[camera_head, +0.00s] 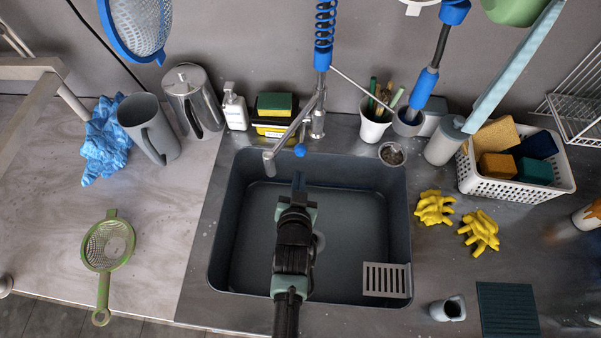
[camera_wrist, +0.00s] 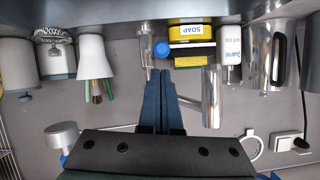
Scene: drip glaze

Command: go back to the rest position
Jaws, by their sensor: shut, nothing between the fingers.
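My gripper (camera_head: 298,182) is above the sink (camera_head: 240,255) in the head view, with its fingers pointing toward the back wall and the faucet (camera_head: 318,120). In the wrist view my gripper's two dark blue fingers (camera_wrist: 160,100) are together, with nothing between them. The faucet's metal spout (camera_wrist: 211,98) shows just beside the fingers in that view. I cannot tell exactly how far apart they are. The middle of the sink floor is hidden under my arm.
A green strainer (camera_head: 108,245), grey pitcher (camera_head: 148,128) and blue cloth (camera_head: 105,142) are left. Yellow gloves (camera_head: 434,207), a white basket (camera_head: 515,187) and a small cup (camera_head: 448,309) are right. A soap bottle (camera_head: 234,107) and brush cup (camera_head: 375,122) stand behind the sink.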

